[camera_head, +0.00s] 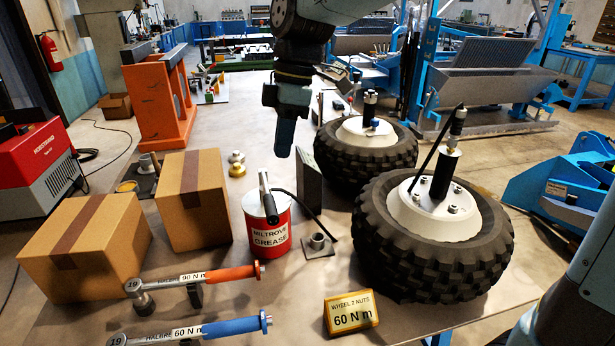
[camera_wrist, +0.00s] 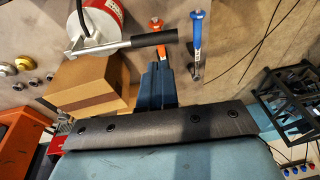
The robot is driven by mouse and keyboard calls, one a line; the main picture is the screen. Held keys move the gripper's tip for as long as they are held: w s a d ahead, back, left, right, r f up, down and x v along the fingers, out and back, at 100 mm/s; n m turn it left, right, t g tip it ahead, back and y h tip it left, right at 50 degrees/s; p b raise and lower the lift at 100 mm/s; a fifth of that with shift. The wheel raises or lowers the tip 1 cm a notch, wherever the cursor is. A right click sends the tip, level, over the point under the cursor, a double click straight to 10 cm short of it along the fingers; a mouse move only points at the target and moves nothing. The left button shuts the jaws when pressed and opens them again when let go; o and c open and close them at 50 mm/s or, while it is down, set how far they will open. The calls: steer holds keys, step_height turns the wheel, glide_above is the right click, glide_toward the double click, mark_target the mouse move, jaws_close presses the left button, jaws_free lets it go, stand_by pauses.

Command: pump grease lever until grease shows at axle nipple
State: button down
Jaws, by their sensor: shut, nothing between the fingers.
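The red grease can (camera_head: 267,225), with a white lid and the label "MILTROVE GREASE", stands on the table. Its lever (camera_head: 265,187) rises from the lid, with a black grip toward the viewer; in the wrist view the lever's black grip (camera_wrist: 154,39) lies just beyond my fingers. My gripper (camera_head: 284,153) points down above and slightly right of the can, shut and empty, apart from the lever. The front wheel (camera_head: 440,208) lies flat, with a black axle post (camera_head: 445,175) and metal tip on its white hub. I cannot make out any grease there.
Two cardboard boxes (camera_head: 83,250) (camera_head: 193,197) stand left of the can. An orange-handled (camera_head: 232,272) and a blue-handled torque wrench (camera_head: 235,327) lie in front. A yellow "60 N m" sign (camera_head: 351,312) stands front right. A second wheel (camera_head: 365,150) lies behind.

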mark_target(272, 204)
steer(key=shift+w+a+r+g, duration=0.15)
steer(key=shift+w+r, duration=0.45)
steer(key=shift+r, duration=0.2)
steer(key=shift+w+a+r+g, duration=0.15)
steer(key=shift+w+r, duration=0.4)
steer(key=shift+r, duration=0.2)
steer(key=shift+f, duration=0.1)
steer(key=x, duration=1.4)
steer(key=shift+s+d, duration=0.1)
steer(key=shift+d, duration=0.1)
